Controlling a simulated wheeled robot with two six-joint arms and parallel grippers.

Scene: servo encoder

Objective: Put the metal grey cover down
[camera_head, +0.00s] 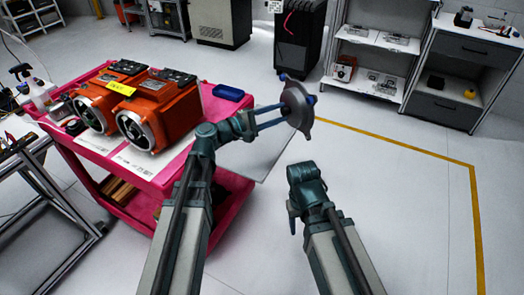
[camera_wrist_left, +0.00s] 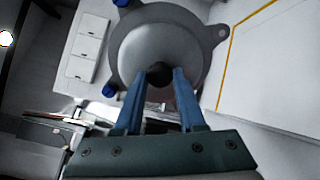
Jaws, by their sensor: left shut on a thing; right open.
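The metal grey cover (camera_head: 297,106) is a round, domed part with lugs and blue pieces at its rim. My left gripper (camera_head: 284,114) is shut on it and holds it in the air, right of the pink cart. In the left wrist view the cover (camera_wrist_left: 160,45) fills the top middle, and the blue fingers of my left gripper (camera_wrist_left: 160,85) reach its dark centre. My right gripper (camera_head: 293,222) is low in the middle of the head view, over the floor and apart from the cover. Its fingers are mostly hidden.
A pink cart (camera_head: 190,143) carries two orange motors (camera_head: 160,110), a yellow label (camera_head: 122,88) and a blue tray (camera_head: 228,92). A spray bottle (camera_head: 35,88) stands at its left end. Shelves (camera_head: 375,50) and a grey cabinet (camera_head: 450,75) stand behind. The floor at right is clear.

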